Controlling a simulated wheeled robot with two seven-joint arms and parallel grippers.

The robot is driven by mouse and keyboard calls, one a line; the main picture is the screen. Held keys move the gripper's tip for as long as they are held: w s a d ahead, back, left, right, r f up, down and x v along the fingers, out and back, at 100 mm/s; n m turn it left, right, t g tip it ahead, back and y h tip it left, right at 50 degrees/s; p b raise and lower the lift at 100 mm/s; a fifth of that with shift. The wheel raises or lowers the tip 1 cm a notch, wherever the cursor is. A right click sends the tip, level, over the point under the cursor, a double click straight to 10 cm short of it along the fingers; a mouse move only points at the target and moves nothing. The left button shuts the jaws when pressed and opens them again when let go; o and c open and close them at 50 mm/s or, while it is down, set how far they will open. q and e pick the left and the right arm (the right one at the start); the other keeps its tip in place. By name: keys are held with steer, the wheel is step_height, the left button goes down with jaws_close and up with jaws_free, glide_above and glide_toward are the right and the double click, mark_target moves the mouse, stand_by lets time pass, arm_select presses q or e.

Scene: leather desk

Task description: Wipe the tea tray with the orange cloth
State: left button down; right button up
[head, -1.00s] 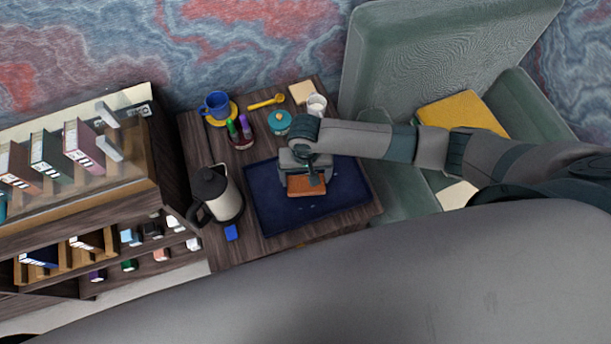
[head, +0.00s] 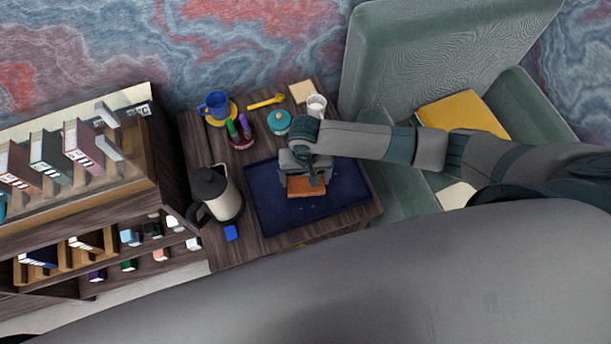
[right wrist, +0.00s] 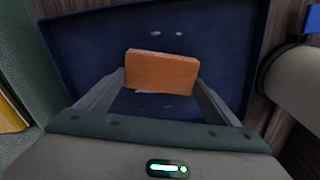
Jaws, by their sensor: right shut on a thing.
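The dark blue tea tray (head: 345,200) lies on the small wooden table. The orange cloth (head: 305,186), a folded flat block, is over the middle of the tray. My right gripper (head: 304,176) is shut on the cloth from above; I cannot tell whether the cloth touches the tray. In the right wrist view the cloth (right wrist: 162,72) sits between the two fingers, with the tray (right wrist: 90,50) behind it. Small pale spots (right wrist: 168,34) show on the tray beyond the cloth, and a pale patch shows just below it. My left gripper is not in view.
A kettle (head: 222,196) and a blue block (head: 231,233) stand left of the tray. Behind it are a blue cup (head: 215,104), a pen holder (head: 240,140), a teal-lidded pot (head: 279,122) and a white mug (head: 316,106). A green armchair (head: 440,70) stands to the right.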

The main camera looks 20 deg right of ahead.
mark_target(321, 176)
steer(key=shift+f, duration=0.7)
steer(key=shift+d+r+p, duration=0.2)
steer(key=shift+d+p, duration=0.6)
steer(key=shift+d, duration=0.15)
steer(key=shift+d+p, duration=0.3)
steer(key=shift+d, duration=0.35)
steer(key=shift+f, duration=0.1)
steer(key=shift+d+p, duration=0.6)
steer(key=shift+d, duration=0.2)
steer(key=shift+d+f, duration=0.15)
steer(key=shift+d, duration=0.65)
